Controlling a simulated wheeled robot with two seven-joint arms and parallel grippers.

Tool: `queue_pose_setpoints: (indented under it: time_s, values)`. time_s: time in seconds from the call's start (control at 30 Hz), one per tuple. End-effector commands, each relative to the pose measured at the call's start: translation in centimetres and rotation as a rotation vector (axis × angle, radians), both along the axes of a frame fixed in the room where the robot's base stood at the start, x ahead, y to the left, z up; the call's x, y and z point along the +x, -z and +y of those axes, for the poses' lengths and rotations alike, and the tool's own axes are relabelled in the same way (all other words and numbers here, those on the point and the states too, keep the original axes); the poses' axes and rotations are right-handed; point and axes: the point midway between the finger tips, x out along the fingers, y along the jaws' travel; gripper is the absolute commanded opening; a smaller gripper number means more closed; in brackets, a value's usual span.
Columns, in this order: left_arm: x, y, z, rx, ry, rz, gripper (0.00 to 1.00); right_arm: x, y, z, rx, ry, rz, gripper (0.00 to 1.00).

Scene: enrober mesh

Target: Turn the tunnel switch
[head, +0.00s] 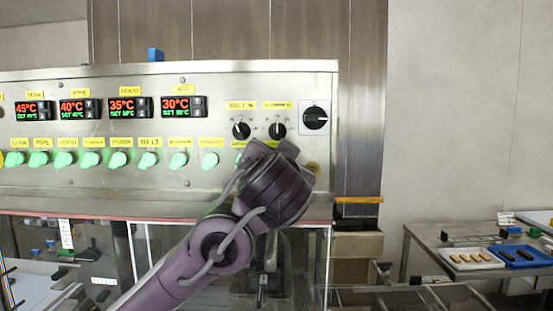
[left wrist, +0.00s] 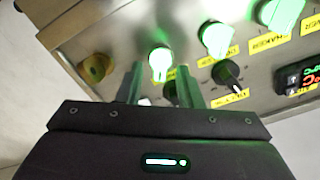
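A row of green-lit switches (head: 118,159) runs along the steel control panel under yellow labels. I cannot read with certainty which label says tunnel. The rightmost green switch (head: 240,159) is mostly hidden by my left arm. My left gripper itself is hidden behind its wrist in the head view. In the left wrist view, the two fingers of my left gripper (left wrist: 160,72) stand apart, with the brightly lit end green switch (left wrist: 160,62) between their tips. A gap shows beside the switch, so the gripper is open. The label by it is partly covered. My right gripper is out of view.
Two black dials (head: 241,131) (head: 277,130) and a larger black rotary switch (head: 315,118) are above and right. A yellow knob (left wrist: 95,68) sits near the panel's end. Red-and-green temperature displays (head: 34,110) line the upper left. A side table (head: 440,243) with trays stands right.

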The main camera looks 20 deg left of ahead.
Motion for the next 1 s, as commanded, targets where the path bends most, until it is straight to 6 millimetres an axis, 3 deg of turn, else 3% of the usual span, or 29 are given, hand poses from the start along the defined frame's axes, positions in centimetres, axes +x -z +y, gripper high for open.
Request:
queue_pose_setpoints:
  time_s: [0.17, 0.4, 0.73, 1.0]
  values:
    - [0.0, 0.0, 0.0, 0.000, 0.000, 0.000, 0.31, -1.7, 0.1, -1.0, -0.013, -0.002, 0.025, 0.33]
    - [0.0, 0.0, 0.0, 0.001, 0.000, 0.000, 0.00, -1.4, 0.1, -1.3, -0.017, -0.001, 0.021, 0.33]
    - [0.0, 0.2, 0.0, -0.018, 0.000, -0.005, 0.00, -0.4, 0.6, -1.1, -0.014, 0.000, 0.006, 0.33]
    - [0.0, 0.5, 0.0, -0.143, 0.001, -0.042, 0.00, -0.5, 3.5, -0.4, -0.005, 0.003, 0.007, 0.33]
